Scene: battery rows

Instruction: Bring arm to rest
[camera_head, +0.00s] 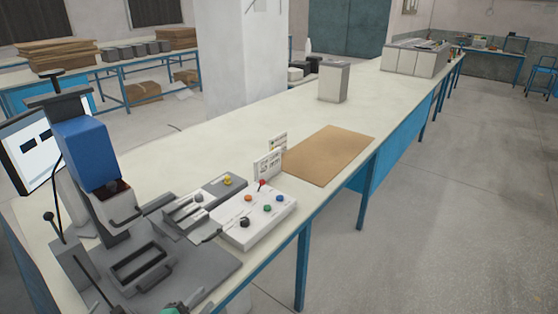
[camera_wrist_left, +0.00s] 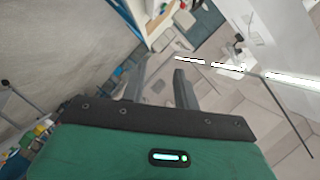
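My left gripper (camera_wrist_left: 159,72) shows in the left wrist view with its green body and dark crossbar at the bottom. Its two grey fingers stand apart, with nothing between them. In the head view only a small green part of my left arm or gripper shows at the bottom edge, in front of the grey machine base; its fingers are not clear there. My right gripper and right arm are not in view.
A long pale workbench (camera_head: 225,130) runs to the back right. It carries a press with a blue head (camera_head: 88,152), a white button box (camera_head: 258,215), a brown mat (camera_head: 330,155) and a grey bin (camera_head: 333,82). The floor (camera_head: 440,210) on the right is clear.

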